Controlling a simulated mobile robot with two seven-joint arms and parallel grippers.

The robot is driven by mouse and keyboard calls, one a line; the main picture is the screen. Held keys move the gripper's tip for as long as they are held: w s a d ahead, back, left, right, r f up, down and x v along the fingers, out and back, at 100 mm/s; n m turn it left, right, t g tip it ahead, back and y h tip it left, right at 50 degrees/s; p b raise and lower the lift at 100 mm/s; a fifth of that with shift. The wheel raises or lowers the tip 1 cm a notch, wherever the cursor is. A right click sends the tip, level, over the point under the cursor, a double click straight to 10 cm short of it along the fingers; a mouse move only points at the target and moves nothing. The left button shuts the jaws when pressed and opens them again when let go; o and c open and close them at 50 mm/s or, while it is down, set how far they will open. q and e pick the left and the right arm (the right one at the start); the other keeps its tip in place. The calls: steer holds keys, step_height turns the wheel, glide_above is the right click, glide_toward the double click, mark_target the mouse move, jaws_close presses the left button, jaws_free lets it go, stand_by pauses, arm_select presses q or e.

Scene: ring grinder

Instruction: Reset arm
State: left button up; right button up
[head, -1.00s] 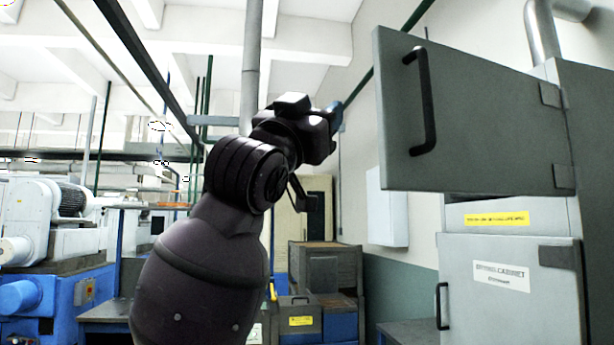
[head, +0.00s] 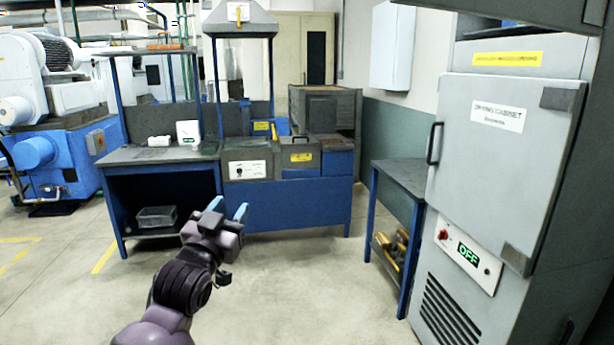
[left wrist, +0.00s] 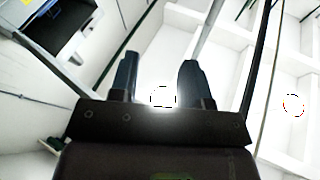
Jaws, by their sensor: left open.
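My left gripper (head: 227,209) is in the lower left of the head view, at the end of my dark arm, with its blue-tipped fingers pointing up and away. It is over open floor in front of the blue workbench. In the left wrist view its two dark fingers (left wrist: 160,82) stand apart with nothing between them, against the bright ceiling. My right gripper is not in view.
The blue workbench (head: 297,205) is at the back. The floor (head: 300,290) between is clear.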

arm_select(q)
steer(key=s+a+f+n+g+y, duration=0.15)
steer(key=s+a+f, duration=0.25)
steer(key=s+f, duration=0.5)
steer(key=s+a+f+n+g+y, duration=0.1)
steer(key=s+a+f+g+y, duration=0.3)
steer(key=f, duration=1)
steer(key=s+a+f+n+g+h, duration=0.1)
steer(key=s+a+f, duration=0.2)
steer(key=s+f, duration=0.6)
steer(key=s+a+f+g+y, duration=0.1)
steer(key=s+a+f+g, duration=0.1)
steer(key=s+f, duration=0.7)
steer(key=shift+s+f+n+g, duration=0.3)
steer(key=shift+f+n+g, duration=0.05)
steer(key=shift+f, duration=0.05)
